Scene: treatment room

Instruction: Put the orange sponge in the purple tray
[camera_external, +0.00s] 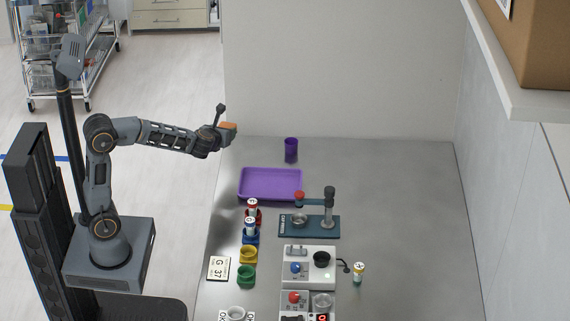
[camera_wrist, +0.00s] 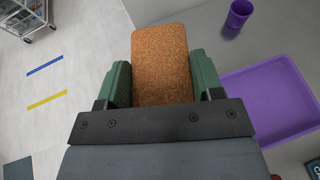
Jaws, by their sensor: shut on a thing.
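The orange sponge (camera_wrist: 162,65) is held between the two green jaws of my gripper (camera_wrist: 160,85) in the wrist view. In the external view the sponge (camera_external: 228,127) shows at the tip of my gripper (camera_external: 226,132), raised above the table near its left edge. The purple tray (camera_external: 270,184) lies on the table, to the right of and lower than the gripper in the picture. It looks empty. In the wrist view part of the tray (camera_wrist: 268,103) shows at the right, beside the right jaw and not beneath the sponge.
A purple cup (camera_external: 291,150) stands behind the tray. A teal press stand (camera_external: 309,226) is just in front of it on the right. Coloured pots with vials (camera_external: 251,226), a G 37 card (camera_external: 218,268) and a white device (camera_external: 308,268) stand nearer. The table's right side is clear.

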